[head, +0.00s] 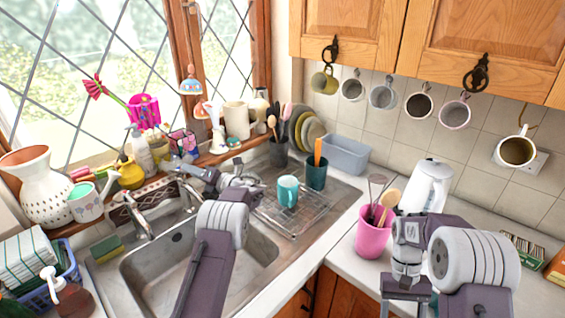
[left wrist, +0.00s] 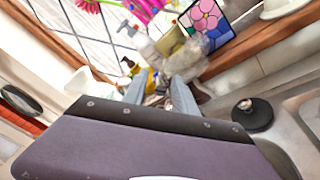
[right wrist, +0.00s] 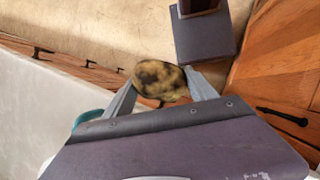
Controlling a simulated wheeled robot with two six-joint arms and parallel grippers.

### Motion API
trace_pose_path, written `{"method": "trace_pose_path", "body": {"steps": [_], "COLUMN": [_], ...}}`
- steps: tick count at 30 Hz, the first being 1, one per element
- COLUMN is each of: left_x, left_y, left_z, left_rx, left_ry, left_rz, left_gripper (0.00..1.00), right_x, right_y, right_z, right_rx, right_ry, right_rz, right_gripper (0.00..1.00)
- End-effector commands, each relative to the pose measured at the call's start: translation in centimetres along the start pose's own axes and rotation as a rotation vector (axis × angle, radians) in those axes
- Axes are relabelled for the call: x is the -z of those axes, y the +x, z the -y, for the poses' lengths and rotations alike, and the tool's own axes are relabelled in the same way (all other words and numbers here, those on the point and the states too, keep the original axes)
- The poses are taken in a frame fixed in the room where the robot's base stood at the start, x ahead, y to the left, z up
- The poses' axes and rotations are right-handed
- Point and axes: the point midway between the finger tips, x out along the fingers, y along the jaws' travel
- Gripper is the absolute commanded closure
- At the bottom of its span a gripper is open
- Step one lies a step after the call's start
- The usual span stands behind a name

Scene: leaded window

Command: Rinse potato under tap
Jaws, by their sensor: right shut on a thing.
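The potato (right wrist: 158,80), brown and lumpy, is between the two fingertips of my right gripper (right wrist: 160,90) in the right wrist view. That gripper is shut on it, over the floor in front of the wooden cabinets. In the head view the potato is hidden and only my right arm shows, at lower right. My left gripper (head: 186,170) is at the back of the sink (head: 178,270), close to the metal tap (head: 188,192). In the left wrist view its fingers (left wrist: 160,92) are apart; small metal parts show behind them. I cannot tell whether they touch the tap. No running water shows.
The windowsill behind the tap is crowded with a white vase (head: 45,190), a watering can (head: 85,203) and bottles. A teal mug (head: 288,190) stands on the drying rack (head: 305,215). A pink utensil cup (head: 372,238) and a white kettle (head: 428,186) stand on the right counter.

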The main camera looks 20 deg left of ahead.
Motion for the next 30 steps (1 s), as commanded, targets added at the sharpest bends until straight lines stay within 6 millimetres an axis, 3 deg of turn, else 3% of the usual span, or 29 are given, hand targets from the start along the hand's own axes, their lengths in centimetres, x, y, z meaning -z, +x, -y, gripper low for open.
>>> {"method": "trace_pose_path", "body": {"steps": [7,8,11,12,30], "left_x": [0.01,0.01,0.01,0.01,0.04], "left_y": [0.18,0.17,0.16,0.16,0.14], "left_z": [0.03,0.03,0.03,0.03,0.07], "left_rx": [0.001,0.001,0.001,0.001,0.001], "left_ry": [0.0,0.0,0.0,0.0,0.0], "left_rz": [0.0,0.0,0.0,0.0,0.0], "left_gripper": [0.67,0.69,0.97,1.0,1.0], "right_x": [-0.01,-0.01,-0.01,-0.01,-0.01], "right_y": [-0.01,-0.01,-0.01,-0.01,-0.01], "right_z": [0.0,0.0,0.0,0.0,0.0], "right_rx": [0.0,0.0,0.0,0.0,0.0], "right_ry": [0.0,0.0,0.0,0.0,0.0], "right_rz": [0.0,0.0,0.0,0.0,0.0], "right_gripper": [0.93,0.93,0.93,0.93,0.93]}}
